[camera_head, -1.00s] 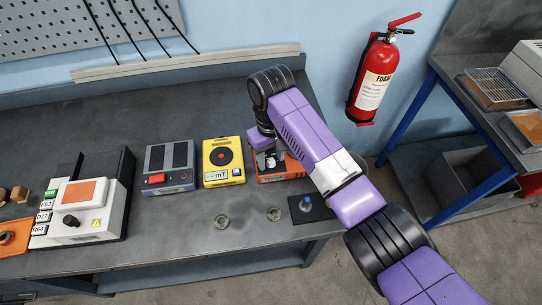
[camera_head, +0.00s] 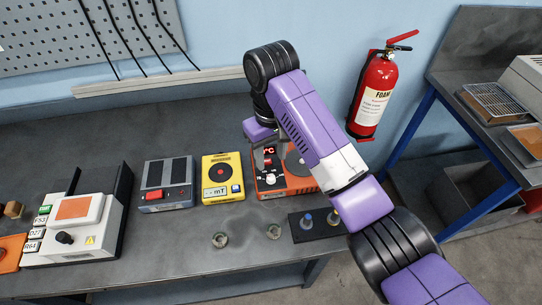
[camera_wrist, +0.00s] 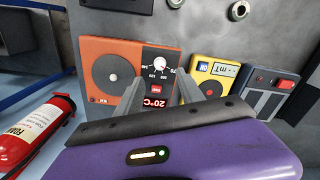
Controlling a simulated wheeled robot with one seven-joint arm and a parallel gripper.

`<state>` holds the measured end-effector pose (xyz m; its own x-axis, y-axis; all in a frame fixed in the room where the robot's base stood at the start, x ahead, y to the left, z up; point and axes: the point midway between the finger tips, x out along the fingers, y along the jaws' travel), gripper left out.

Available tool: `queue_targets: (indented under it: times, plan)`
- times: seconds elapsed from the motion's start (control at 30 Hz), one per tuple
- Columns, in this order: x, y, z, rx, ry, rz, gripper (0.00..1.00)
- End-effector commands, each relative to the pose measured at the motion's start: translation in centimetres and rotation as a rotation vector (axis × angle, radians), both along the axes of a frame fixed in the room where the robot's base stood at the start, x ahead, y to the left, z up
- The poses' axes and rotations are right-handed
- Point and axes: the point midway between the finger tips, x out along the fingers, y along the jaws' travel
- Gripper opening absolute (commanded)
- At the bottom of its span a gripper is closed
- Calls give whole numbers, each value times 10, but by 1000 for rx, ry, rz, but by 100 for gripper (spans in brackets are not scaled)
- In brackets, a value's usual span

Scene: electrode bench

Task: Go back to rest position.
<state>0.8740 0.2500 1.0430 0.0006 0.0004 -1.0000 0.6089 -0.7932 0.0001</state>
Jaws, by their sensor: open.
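My gripper (camera_wrist: 169,97) is open in the wrist view, with nothing between its two grey fingers. In the head view my purple arm reaches over the bench, and its end hangs above the orange hot plate (camera_head: 295,184). The hot plate also shows in the wrist view (camera_wrist: 92,55), with a round grey plate, a white knob (camera_wrist: 160,63) and a lit red display reading about 20 °C. The fingers appear in front of the hot plate; whether they touch it cannot be told. In the head view my arm partly hides the hot plate.
The yellow meter (camera_head: 221,171), grey box with red switch (camera_head: 166,183) and white device (camera_head: 80,225) stand left on the bench. A dark strip (camera_head: 320,229) with blue- and grey-topped pieces lies at the front edge. A red extinguisher (camera_head: 373,95) hangs right.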

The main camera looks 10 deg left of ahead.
Motion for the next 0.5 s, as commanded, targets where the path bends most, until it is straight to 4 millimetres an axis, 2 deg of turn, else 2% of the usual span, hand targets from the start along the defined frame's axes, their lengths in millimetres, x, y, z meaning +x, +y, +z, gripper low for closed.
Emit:
queue_targets:
  times: [0.33,0.43,0.5]
  plan:
    - [5,4,0,18,-22,2,45]
    - [22,17,3,67,-94,3,45]
    - [40,31,15,124,-187,10,45]
